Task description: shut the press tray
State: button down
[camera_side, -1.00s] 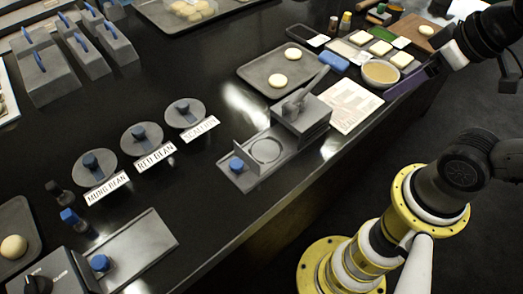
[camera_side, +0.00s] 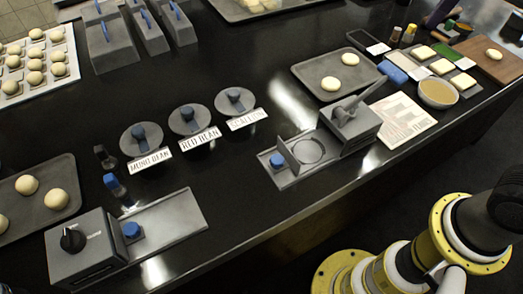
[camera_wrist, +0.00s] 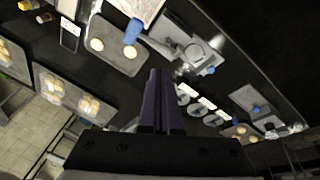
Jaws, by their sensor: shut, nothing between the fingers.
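The press (camera_side: 357,128) is a grey block with a lever on top, right of centre on the dark counter in the side view. Its tray (camera_side: 290,176) sticks out to the left of the block, with a round ring recess, an upright plate and a blue knob (camera_side: 277,160) at the outer end. The press also shows small in the wrist view (camera_wrist: 190,46). My gripper (camera_wrist: 158,72) has dark purple fingers, shut and empty, in the wrist view.
A grey oven-like box (camera_side: 88,262) with a dial and a sliding tray stands front left. Labelled round lids (camera_side: 188,120) lie between. Counter in front of the lids is clear.

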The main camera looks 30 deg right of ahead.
jog(key=w+a+f+n+g+h, duration=0.1)
jog(key=w+a+f+n+g, duration=0.3)
jog(key=w+a, duration=1.1)
jog(key=s+a+f+n+h, duration=0.1)
jog(key=s+a+f+n, duration=0.15)
jog(key=a+f, duration=0.7)
jog(key=s+a+f+n+h, duration=0.2)
jog(key=a+f+n, duration=0.1)
jog(key=a+f, duration=0.7)
jog(key=x, duration=1)
jog(key=shift+d, duration=0.1)
jog(key=d, duration=0.3)
jog(key=shift+s+r, duration=0.1)
jog(key=shift+s, duration=0.15)
jog(key=shift+s+d, duration=0.1)
jog(key=shift+d, duration=0.35)
